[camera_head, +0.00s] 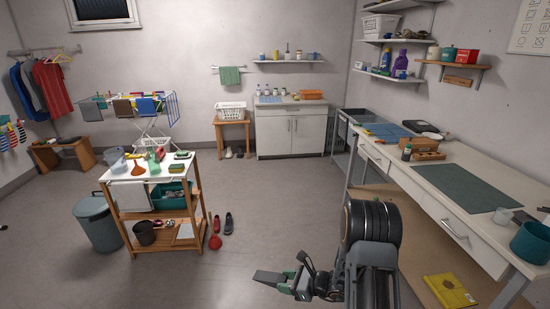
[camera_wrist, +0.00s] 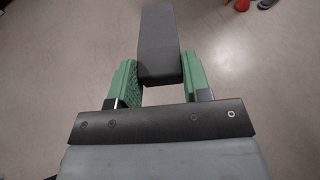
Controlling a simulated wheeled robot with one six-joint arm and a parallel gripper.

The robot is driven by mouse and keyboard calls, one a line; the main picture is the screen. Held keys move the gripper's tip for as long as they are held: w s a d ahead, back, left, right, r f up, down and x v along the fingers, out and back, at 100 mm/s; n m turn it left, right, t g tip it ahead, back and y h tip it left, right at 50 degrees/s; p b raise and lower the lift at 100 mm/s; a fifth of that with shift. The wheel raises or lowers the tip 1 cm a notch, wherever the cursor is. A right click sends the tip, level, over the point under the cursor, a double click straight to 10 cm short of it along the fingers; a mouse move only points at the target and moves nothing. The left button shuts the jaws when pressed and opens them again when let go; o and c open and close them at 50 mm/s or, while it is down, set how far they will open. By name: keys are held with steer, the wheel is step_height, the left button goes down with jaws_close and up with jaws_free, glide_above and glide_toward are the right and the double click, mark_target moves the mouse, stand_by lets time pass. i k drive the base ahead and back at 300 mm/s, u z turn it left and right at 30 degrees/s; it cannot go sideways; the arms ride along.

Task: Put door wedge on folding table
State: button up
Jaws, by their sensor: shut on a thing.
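The door wedge (camera_wrist: 159,35) is a dark grey block. My gripper (camera_wrist: 160,72) is shut on it, with one green finger pad on each side and the wedge sticking out past the fingertips. In the head view, my gripper (camera_head: 293,284) holds the wedge (camera_head: 267,279) above the open floor at the bottom middle. The long white table (camera_head: 408,181) along the right wall, with drawers and metal legs, looks like the folding table. My gripper is left of it and apart from it.
On the long table lie a grey-green mat (camera_head: 459,187), a wooden box (camera_head: 423,149) and a teal pot (camera_head: 531,241). A wooden cart (camera_head: 117,215) with a crowded white top stands at left. Shoes (camera_head: 229,223) lie beside it. The middle floor is clear.

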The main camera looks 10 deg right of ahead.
mark_target(448, 155)
steer(key=z, duration=0.75)
steer(key=i, duration=1.55)
steer(key=z, duration=0.95)
